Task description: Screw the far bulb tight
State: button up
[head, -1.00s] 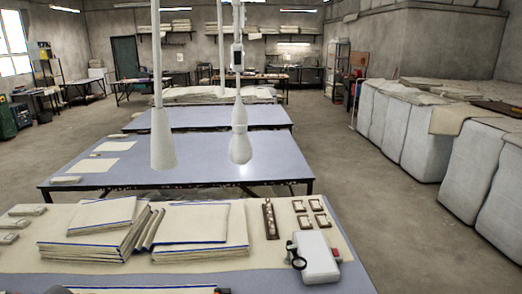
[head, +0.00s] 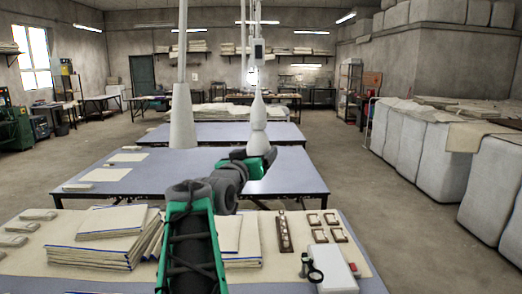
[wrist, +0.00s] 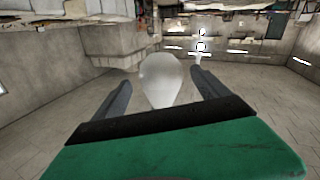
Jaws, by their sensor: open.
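Two white lamps hang on rods over the tables. The left lamp (head: 183,122) is a plain cone. The right lamp (head: 258,112) has a pale rounded bulb (head: 258,143) at its lower end. My gripper (head: 256,154) is raised at this bulb, open, with one finger on each side of it as seen in the head view. In the wrist view a whitish pear-shaped bulb (wrist: 161,80) stands in the space between the two spread dark fingers (wrist: 160,88). Clear gaps show on both sides, and no finger appears to touch it. The bulb's threaded end is not visible.
The near table (head: 55,262) holds stacked folded cloths (head: 105,245), small framed pieces (head: 328,227) and a white device with a black ring (head: 335,272). Blue-grey tables stand behind it. Grey covered bales (head: 405,145) line the right side. Open floor lies between.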

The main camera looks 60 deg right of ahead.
aim_at(260, 149)
jog(key=d, duration=0.1)
jog(key=d+p, duration=0.1)
jog(key=d, duration=0.1)
jog(key=d+p, duration=0.1)
jog(key=d, duration=0.1)
jog(key=shift+w+d, duration=0.15)
jog(key=shift+w, duration=0.25)
jog(key=shift+w+d+f, duration=0.1)
jog(key=shift+d, duration=0.45)
jog(key=shift+c, duration=0.4)
jog(key=c, duration=1.2)
jog(key=shift+c, duration=0.2)
